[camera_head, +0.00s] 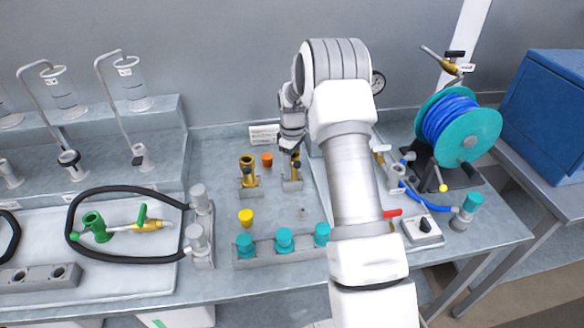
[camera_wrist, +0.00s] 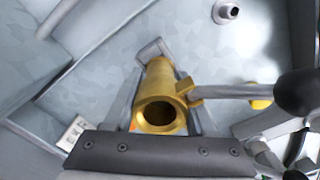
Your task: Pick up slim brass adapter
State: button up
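The slim brass adapter (camera_head: 294,172) stands upright in a small grey holder at the right of two brass pieces in the head view. My gripper (camera_head: 289,148) is directly above it and partly covers its top. A dark gripper part (camera_wrist: 160,155) crosses the bottom of that view, close to the mouth.
A wider brass adapter (camera_head: 248,162) stands in a holder to the left. An orange cap (camera_head: 267,159) and a yellow cap (camera_head: 246,217) are nearby. A grey rail with teal caps (camera_head: 284,239) lies in front. A blue hose reel (camera_head: 458,125) stands at right.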

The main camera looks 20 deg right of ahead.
grip_shut()
jog(key=shift+r, duration=0.15)
jog(key=shift+w+r, duration=0.1)
jog(key=shift+r, duration=0.2)
notch_tip(320, 180, up, 4)
jog(key=shift+f, duration=0.2)
jog(key=s+d+r+b, duration=0.1)
jog(key=s+d+r, duration=0.1)
jog(key=s+r, duration=0.4)
jog(key=s, duration=0.5)
jog(key=shift+s+r, duration=0.3)
jog(key=shift+s, duration=0.05)
